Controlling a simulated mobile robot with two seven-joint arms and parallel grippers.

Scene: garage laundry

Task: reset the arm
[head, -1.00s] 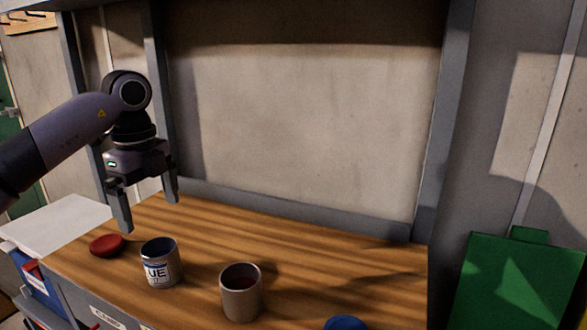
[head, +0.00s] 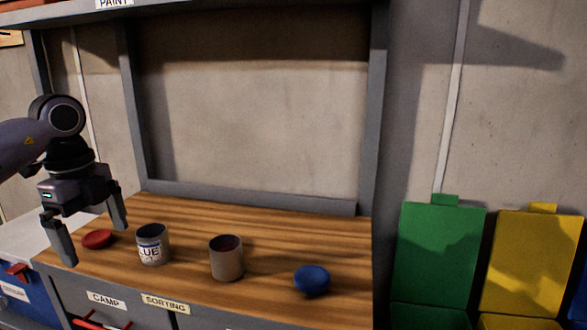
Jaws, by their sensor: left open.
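My left gripper (head: 90,236) hangs at the left of the head view with its two fingers pointing down and spread apart. It is open and holds nothing. My right gripper is not in view.
Green (head: 438,255) and yellow (head: 530,262) bins stand at the right. A shelf runs overhead.

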